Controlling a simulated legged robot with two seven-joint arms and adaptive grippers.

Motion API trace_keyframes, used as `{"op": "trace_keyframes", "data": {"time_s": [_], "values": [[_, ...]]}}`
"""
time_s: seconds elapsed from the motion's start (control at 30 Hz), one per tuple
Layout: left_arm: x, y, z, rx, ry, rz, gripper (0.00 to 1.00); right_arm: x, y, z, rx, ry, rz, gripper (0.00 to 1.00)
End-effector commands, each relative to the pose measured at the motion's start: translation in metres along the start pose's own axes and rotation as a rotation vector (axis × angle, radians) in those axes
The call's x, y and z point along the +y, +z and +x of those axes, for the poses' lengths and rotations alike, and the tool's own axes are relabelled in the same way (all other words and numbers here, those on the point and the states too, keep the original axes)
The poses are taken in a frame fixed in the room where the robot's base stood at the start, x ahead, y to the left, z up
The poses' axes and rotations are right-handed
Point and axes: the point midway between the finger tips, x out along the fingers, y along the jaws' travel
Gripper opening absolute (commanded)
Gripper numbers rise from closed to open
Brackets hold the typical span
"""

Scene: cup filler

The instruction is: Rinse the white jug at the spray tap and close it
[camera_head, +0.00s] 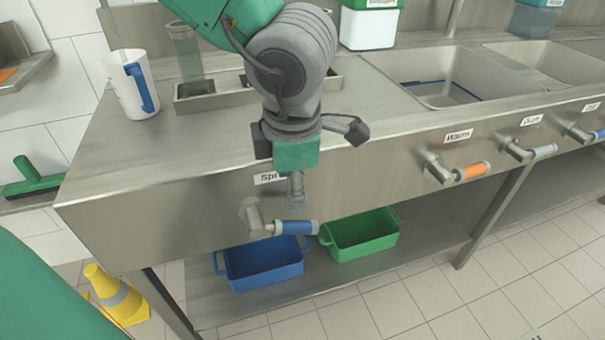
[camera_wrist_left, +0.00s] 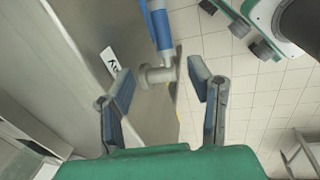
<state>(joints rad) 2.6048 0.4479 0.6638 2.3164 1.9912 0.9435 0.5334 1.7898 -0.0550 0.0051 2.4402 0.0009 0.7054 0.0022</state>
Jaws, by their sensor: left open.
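The white jug (camera_head: 118,88) with a blue handle stands upright on the steel counter at the far left, just left of a small drain tray. The spray tap's lever (camera_head: 294,228), with a blue grip, sticks out sideways from the front panel below a partly hidden "Spr" label (camera_head: 268,178). My left gripper (camera_head: 297,185) is open and empty in front of the panel, just above the lever. In the left wrist view, the tap's metal joint (camera_wrist_left: 157,74) and blue grip (camera_wrist_left: 161,28) lie ahead, between the open fingers (camera_wrist_left: 160,80). My right gripper is out of view.
The small drain tray (camera_head: 215,101) has a clear upright part over it. More levers, including the orange-gripped "Warm" one (camera_head: 466,172), line the panel to the right. Blue (camera_head: 262,270) and green (camera_head: 362,240) crates sit on the shelf below. A yellow cone (camera_head: 118,295) stands lower left.

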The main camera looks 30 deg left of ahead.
Motion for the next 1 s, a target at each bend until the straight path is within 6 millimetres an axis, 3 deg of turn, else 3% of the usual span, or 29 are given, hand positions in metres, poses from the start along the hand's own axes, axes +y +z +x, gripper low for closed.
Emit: {"op": "trace_keyframes", "data": {"time_s": [0.17, 0.7, 1.0], "values": [[-0.003, 0.001, 0.016, 0.003, -0.007, -0.011, 0.47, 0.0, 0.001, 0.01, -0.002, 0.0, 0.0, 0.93], [-0.002, 0.0, 0.118, 0.002, -0.008, -0.01, 0.47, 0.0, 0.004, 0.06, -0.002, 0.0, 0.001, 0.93], [-0.002, 0.0, 0.136, 0.001, -0.007, -0.008, 0.47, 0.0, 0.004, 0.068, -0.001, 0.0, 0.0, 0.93]]}}
